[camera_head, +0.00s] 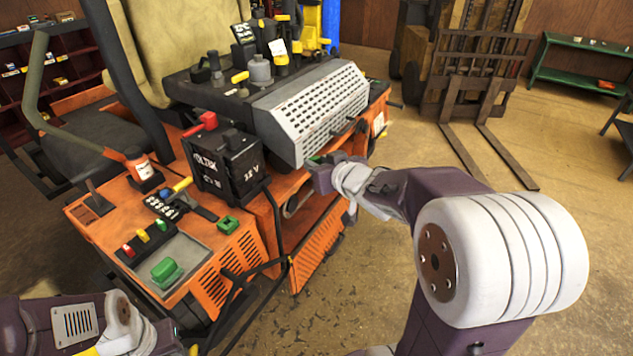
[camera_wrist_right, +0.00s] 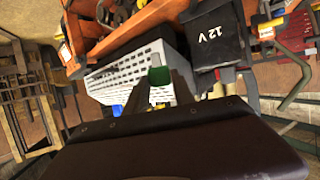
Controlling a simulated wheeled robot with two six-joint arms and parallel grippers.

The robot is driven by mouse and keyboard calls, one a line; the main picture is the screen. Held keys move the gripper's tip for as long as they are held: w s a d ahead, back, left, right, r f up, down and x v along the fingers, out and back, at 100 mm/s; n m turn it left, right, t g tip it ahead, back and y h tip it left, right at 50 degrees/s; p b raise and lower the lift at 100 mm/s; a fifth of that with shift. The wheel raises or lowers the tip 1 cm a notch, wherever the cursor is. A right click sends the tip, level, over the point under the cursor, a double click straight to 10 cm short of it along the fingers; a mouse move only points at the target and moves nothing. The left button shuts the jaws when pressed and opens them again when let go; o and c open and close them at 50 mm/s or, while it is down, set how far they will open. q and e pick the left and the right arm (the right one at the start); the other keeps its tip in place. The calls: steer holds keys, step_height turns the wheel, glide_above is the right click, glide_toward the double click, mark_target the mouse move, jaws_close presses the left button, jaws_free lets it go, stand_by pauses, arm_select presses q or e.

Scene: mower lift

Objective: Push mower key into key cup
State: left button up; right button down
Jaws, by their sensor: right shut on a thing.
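My right gripper (camera_head: 322,174) is shut on a small green piece (camera_head: 315,160), which I take to be the mower key. It holds the key in front of the mower's white perforated cover, above the orange lower body. The right wrist view shows the green key (camera_wrist_right: 159,76) at the fingertips, with the white cover behind it. A small green block (camera_head: 229,225) stands on the orange deck; I cannot tell whether it is the key cup. A larger green handle (camera_head: 167,270) sits on a grey plate. My left arm's wrist is at the bottom left; its fingers are mostly cut off.
The orange mower (camera_head: 215,235) fills the left and centre. A black 12 V battery (camera_head: 225,165) with a red terminal stands left of the white cover (camera_head: 315,110). Black cables hang in front.

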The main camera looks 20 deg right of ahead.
steer(key=shift+w+a+r, duration=0.1)
steer(key=shift+w+r, duration=0.1)
steer(key=shift+r, duration=0.25)
steer(key=w+a+f+n+g+y, duration=0.1)
steer(key=a+f+n+y, duration=0.2)
steer(key=a, duration=0.8)
steer(key=w+a+f+n+g+y+p, duration=0.1)
steer(key=a+f+n+y, duration=0.2)
steer(key=a, duration=0.8)
steer(key=shift+w+a+f+n+g+y, duration=0.25)
steer(key=shift+w+n+g+y, duration=0.1)
steer(key=shift+y, duration=0.25)
steer(key=shift+f, duration=0.1)
step_height(320, 180, down, 4)
steer(key=b, duration=0.4)
steer(key=shift+f, duration=0.1)
